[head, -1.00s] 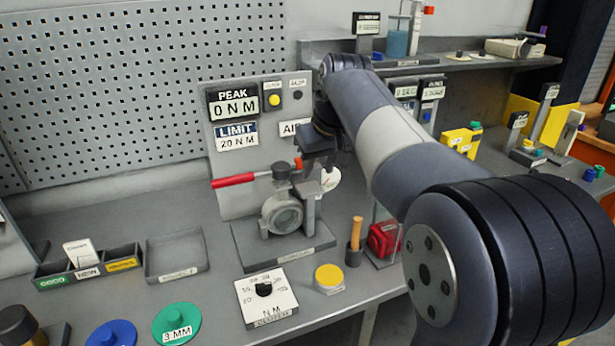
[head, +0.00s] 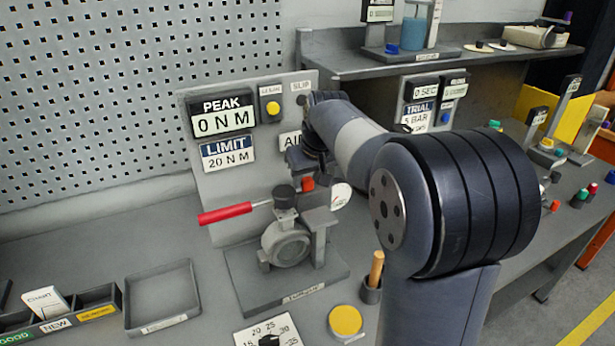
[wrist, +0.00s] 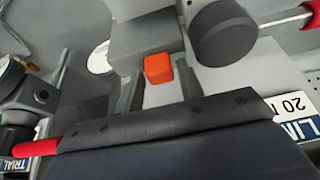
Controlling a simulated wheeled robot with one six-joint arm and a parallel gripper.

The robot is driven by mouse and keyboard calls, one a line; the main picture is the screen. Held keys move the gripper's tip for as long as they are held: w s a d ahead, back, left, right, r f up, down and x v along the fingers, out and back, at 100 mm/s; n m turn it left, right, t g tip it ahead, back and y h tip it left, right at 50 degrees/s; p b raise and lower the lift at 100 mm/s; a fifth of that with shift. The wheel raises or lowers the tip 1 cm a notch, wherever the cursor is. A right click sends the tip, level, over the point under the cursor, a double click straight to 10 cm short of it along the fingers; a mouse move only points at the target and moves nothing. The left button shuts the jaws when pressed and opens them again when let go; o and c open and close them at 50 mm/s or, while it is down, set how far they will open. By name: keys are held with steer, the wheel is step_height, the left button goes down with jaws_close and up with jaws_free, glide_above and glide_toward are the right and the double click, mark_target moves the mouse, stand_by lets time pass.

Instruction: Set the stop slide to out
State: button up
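The stop slide appears to be the small orange-red block (head: 307,184) on top of the grey valve fixture (head: 287,245), behind its dark round cap. It also shows in the wrist view (wrist: 158,69), against a grey block. My gripper (head: 303,168) is just above and behind this orange block, partly hidden by my own arm. In the wrist view my gripper (wrist: 157,88) has its two grey fingers apart, with the orange block showing between and just beyond them. I cannot tell whether a finger touches it. No label for the slide's position is readable.
The red lever (head: 225,214) sticks out left of the valve. The panel (head: 205,165) with PEAK and LIMIT displays stands close behind. A wooden-handled tool (head: 376,268) in a holder and a yellow button (head: 345,320) are in front right. An empty tray (head: 162,295) lies left.

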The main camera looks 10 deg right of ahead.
steer(key=shift+f, duration=0.15)
steer(key=shift+c, duration=0.2)
jaws_close()
